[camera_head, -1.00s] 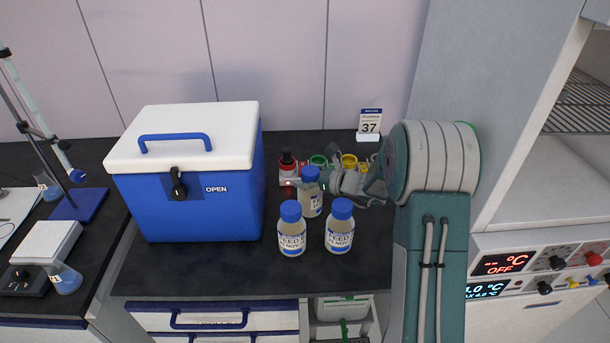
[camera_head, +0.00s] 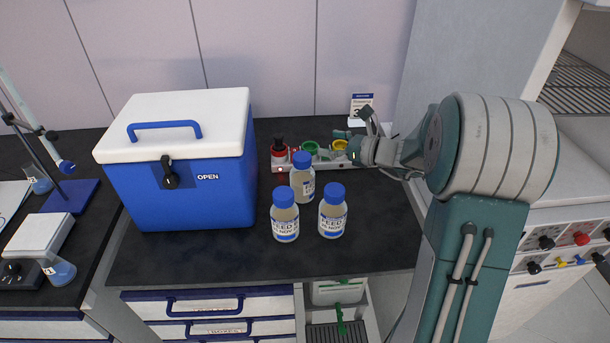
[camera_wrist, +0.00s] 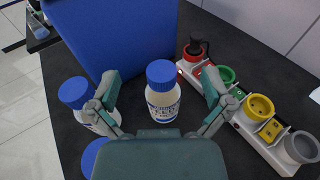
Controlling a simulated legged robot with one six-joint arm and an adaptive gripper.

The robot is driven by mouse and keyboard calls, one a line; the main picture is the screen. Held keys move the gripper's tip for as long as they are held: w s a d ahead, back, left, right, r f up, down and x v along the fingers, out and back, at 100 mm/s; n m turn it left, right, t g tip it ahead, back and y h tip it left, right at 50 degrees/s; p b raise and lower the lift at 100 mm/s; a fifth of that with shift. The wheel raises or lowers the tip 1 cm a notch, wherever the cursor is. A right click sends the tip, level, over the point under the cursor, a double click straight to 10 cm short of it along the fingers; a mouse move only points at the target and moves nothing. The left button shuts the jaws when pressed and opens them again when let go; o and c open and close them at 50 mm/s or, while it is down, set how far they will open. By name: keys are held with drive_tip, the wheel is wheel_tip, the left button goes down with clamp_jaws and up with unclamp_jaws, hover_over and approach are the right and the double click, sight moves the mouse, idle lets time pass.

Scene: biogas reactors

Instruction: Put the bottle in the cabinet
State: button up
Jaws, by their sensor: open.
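Three clear bottles with blue caps and white labels stand upright on the dark bench: a rear one (camera_head: 302,184), a front left one (camera_head: 285,219) and a front right one (camera_head: 333,216). My gripper (camera_head: 352,142) is open and empty, right of the rear bottle in the head view. In the wrist view, one bottle (camera_wrist: 163,100) shows between my spread fingers, apart from them. A second bottle (camera_wrist: 75,94) is at left, and a third shows mostly as its cap (camera_wrist: 95,153). An open cabinet with wire shelves (camera_head: 585,85) stands at the right, partly hidden by my arm.
A blue cooler (camera_head: 190,195) with a white lid stands left of the bottles. A strip of coloured round holders (camera_head: 310,152) lies behind them, near a small sign (camera_head: 361,103). Lab stands and flasks (camera_head: 60,270) are far left. Bare bench lies in front of the bottles.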

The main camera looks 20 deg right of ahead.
approach(310, 163)
drive_tip(key=x, duration=0.5)
drive_tip(key=shift+r, duration=0.2)
drive_tip(key=shift+w+a+f, duration=0.5)
drive_tip(key=shift+w+a, duration=0.05)
drive_tip(key=shift+w, duration=0.1)
drive_tip(key=x, duration=0.6)
drive_tip(key=shift+d+r, duration=0.1)
drive_tip(key=c, duration=1.3)
